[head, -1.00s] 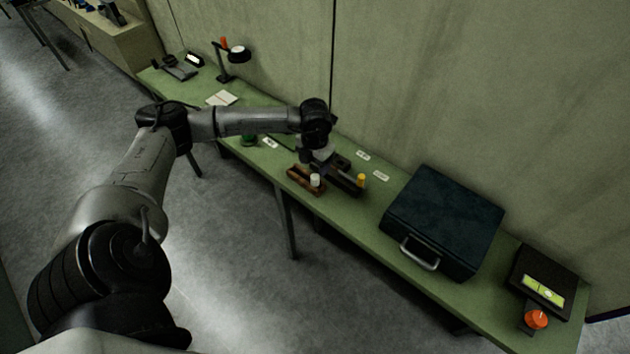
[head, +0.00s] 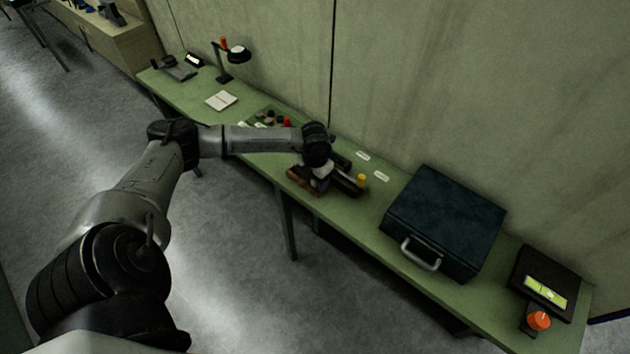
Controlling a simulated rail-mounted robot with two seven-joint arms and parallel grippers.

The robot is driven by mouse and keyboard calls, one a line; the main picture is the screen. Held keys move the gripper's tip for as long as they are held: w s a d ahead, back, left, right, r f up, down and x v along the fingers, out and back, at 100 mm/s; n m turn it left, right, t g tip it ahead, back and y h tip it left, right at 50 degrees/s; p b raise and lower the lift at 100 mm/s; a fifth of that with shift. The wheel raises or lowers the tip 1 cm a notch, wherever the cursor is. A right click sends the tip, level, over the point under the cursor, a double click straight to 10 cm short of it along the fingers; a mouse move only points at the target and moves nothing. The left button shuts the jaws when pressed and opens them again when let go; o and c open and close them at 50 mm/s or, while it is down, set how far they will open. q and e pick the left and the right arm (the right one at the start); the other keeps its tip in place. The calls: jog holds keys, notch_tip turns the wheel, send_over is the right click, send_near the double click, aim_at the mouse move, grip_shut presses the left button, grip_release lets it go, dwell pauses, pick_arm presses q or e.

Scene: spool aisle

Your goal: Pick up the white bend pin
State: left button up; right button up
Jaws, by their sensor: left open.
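My left gripper (head: 317,186) points down over the brown block (head: 297,176) near the front edge of the green bench. Its jaws are open. The white bend pin does not show clearly now; the gripper and wrist cover the spot on the block where it stood a second ago. I cannot tell whether the jaws are around the pin or touching it. My right gripper is not in view.
A dark bar with a yellow-topped pin (head: 361,180) lies just right of the gripper. A dark teal case (head: 445,215) stands further right. A board with several small parts (head: 270,118), a notebook (head: 221,100) and a lamp (head: 239,55) are to the left.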

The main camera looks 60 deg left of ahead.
pick_arm(q)
jog(key=c, duration=1)
jog(key=shift+r, duration=0.15)
